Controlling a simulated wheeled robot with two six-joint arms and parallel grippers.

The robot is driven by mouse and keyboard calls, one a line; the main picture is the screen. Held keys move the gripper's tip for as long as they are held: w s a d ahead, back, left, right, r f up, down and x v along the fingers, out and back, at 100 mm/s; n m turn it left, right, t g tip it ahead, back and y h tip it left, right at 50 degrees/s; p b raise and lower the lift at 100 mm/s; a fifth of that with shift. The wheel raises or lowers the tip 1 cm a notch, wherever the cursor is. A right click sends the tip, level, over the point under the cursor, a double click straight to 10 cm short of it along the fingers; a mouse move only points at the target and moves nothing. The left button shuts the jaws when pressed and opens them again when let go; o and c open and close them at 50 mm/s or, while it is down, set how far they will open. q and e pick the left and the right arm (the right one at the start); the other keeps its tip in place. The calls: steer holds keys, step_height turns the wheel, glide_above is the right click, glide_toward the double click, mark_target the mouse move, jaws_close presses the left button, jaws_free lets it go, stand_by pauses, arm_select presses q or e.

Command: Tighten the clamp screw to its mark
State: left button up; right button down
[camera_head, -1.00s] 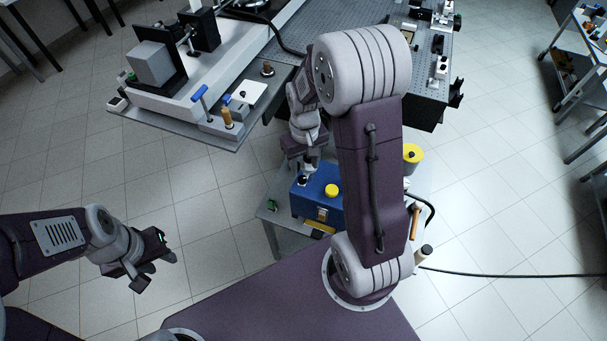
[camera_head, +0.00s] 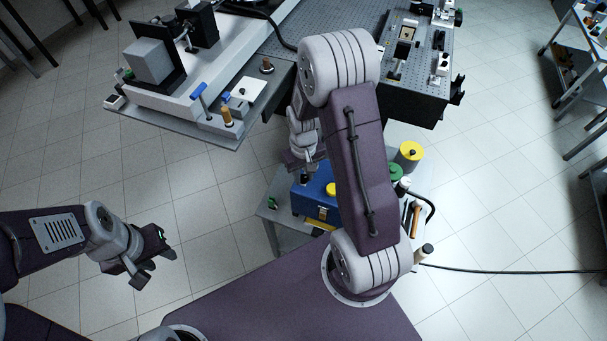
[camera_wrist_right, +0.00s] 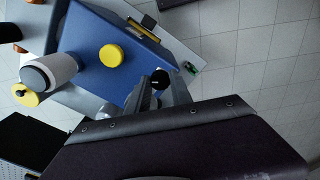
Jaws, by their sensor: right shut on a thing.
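My right gripper (camera_head: 306,175) hangs over the left end of a blue box (camera_head: 316,203) with a yellow knob (camera_head: 331,189) on a small cart. In the right wrist view its fingers (camera_wrist_right: 160,88) are shut on a small black round-topped piece (camera_wrist_right: 160,77), beside the blue box (camera_wrist_right: 88,52). The rest of that piece is hidden, and I cannot tell whether it touches the box. My left gripper (camera_head: 146,262) is empty, its fingers apart, over the floor at left. I cannot pick out the clamp screw or its mark.
A grey optics bench (camera_head: 180,130) stands at the upper left, with a blue-handled tool (camera_head: 198,91) near its edge. A perforated black table (camera_head: 415,100) is at the top right. A yellow-topped spool (camera_head: 410,152) stands on the cart's right side. Open floor lies left.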

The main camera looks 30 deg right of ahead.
steer(key=shift+r, duration=0.1)
steer(key=m, duration=0.3)
steer(key=shift+p, duration=0.3)
steer(key=shift+m, duration=1.5)
steer(key=c, duration=1.1)
jaws_free()
steer(key=shift+a, duration=0.1)
steer(key=shift+c, duration=0.2)
steer(key=shift+s, duration=0.15)
